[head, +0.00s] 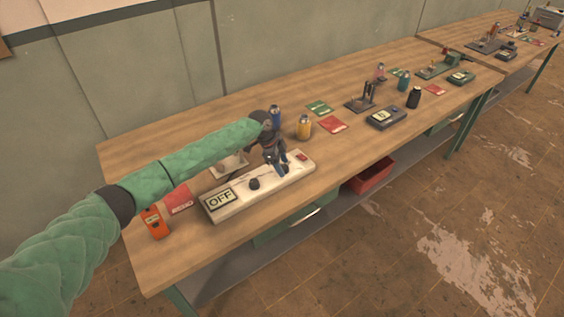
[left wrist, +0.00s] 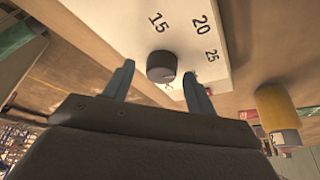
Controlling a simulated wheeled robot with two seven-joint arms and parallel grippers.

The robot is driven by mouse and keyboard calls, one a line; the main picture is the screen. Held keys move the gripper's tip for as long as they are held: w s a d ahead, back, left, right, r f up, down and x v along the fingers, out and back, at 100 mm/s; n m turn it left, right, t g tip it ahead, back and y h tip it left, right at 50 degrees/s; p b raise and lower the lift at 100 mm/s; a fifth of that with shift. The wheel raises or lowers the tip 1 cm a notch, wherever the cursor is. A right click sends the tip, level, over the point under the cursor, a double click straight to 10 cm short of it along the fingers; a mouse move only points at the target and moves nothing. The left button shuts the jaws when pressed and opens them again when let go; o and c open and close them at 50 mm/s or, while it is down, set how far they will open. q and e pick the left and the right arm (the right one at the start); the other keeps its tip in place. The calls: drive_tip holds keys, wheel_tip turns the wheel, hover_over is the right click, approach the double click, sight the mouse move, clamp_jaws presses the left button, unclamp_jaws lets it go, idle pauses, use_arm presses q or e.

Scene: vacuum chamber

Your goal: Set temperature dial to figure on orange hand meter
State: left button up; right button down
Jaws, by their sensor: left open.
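A white control box (head: 225,206) lies on the bench, with a display reading OFF (head: 218,200), a black knob (head: 254,183) and a red switch (head: 301,157). My right gripper is out of view.
A red packet (head: 179,198) lies beside the meter. A yellow bottle (head: 304,128) and a blue bottle (head: 275,117) stand behind the box. A dark device (head: 385,118) and a black bottle (head: 414,98) stand farther right. Bare wood lies in front of the box.

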use_arm(q)
drive_tip(key=shift+w+d+f, duration=0.1)
drive_tip(key=shift+f, duration=0.1)
drive_tip(key=shift+r, duration=0.1)
drive_tip(key=c, duration=1)
